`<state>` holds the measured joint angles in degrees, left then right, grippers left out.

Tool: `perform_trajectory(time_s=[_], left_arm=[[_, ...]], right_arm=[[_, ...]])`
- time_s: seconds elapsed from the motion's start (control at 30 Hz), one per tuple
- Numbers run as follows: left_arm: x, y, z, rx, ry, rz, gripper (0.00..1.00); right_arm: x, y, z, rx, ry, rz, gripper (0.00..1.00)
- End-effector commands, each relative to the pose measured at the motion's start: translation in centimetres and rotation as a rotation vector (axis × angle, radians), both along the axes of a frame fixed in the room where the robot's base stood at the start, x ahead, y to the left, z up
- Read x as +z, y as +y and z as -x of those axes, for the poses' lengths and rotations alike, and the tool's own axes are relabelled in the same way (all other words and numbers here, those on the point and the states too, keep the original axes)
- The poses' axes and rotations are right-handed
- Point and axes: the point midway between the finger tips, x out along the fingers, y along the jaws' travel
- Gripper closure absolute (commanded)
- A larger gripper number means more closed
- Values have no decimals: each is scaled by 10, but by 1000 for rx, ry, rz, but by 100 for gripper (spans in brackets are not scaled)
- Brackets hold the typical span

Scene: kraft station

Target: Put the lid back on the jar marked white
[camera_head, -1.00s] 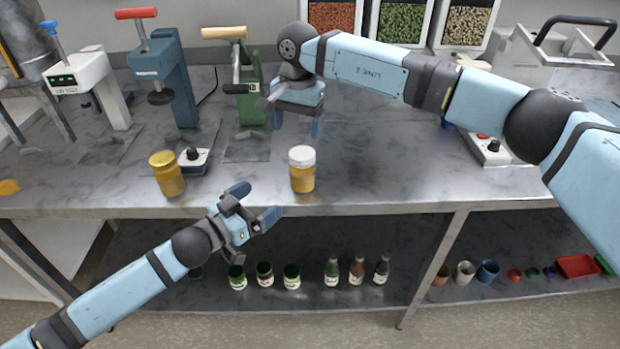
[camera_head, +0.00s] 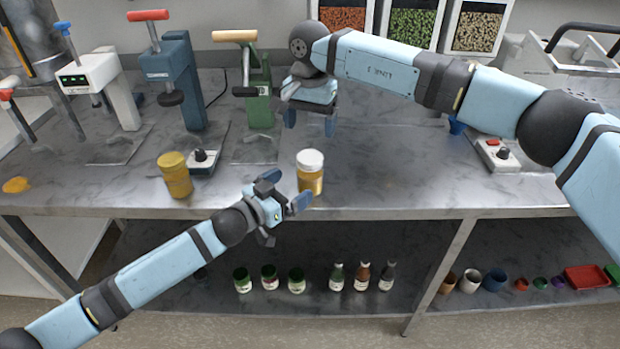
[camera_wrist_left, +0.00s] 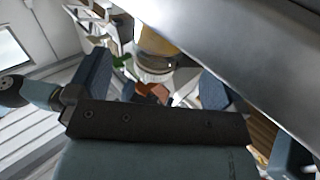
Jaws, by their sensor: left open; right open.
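A jar with amber contents (camera_head: 310,184) stands upright near the bench's front edge, with a white lid (camera_head: 310,160) on its top. I cannot read any marking on it. A second jar (camera_head: 176,180), yellow with a gold lid, stands to its left. My left gripper (camera_head: 286,190) is open and empty, with its fingertips just left of and in front of the white-lidded jar. In the left wrist view a jar (camera_wrist_left: 155,42) shows beyond and between the open fingers. My right gripper (camera_head: 311,121) is open and empty, pointing down behind the white-lidded jar, above the bench.
Blue (camera_head: 180,75) and green (camera_head: 259,100) presses stand behind, with small switch boxes (camera_head: 203,160) on the bench. An orange patch (camera_head: 16,185) lies at far left. The lower shelf holds several bottles (camera_head: 338,277) and cups.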

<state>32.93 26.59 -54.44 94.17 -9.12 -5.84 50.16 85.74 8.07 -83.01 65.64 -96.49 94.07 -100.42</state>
Motion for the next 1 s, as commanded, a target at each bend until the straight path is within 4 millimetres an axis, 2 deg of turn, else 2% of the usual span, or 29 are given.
perform_trajectory(time_s=[0.1, 0.33, 0.5, 0.8, 0.87, 1.0], left_arm=[[1, -18, -17, -1, 0, 1, 3], [0, -41, -40, -1, 1, 2, 3], [0, -48, -47, -1, 0, 0, 3], [0, -48, -48, -1, 1, 0, 3], [0, -48, -48, 0, 1, 0, 14], [0, -48, -48, 0, 1, 0, 46]], right_arm=[[0, 0, 0, 0, 0, 0, 18], [0, 0, 0, 0, 0, 0, 18], [0, 0, 0, 0, 0, 0, 18], [0, 0, 0, 0, 0, 0, 18], [0, 0, 0, 0, 0, 0, 18], [0, 0, 0, 0, 0, 0, 18]])
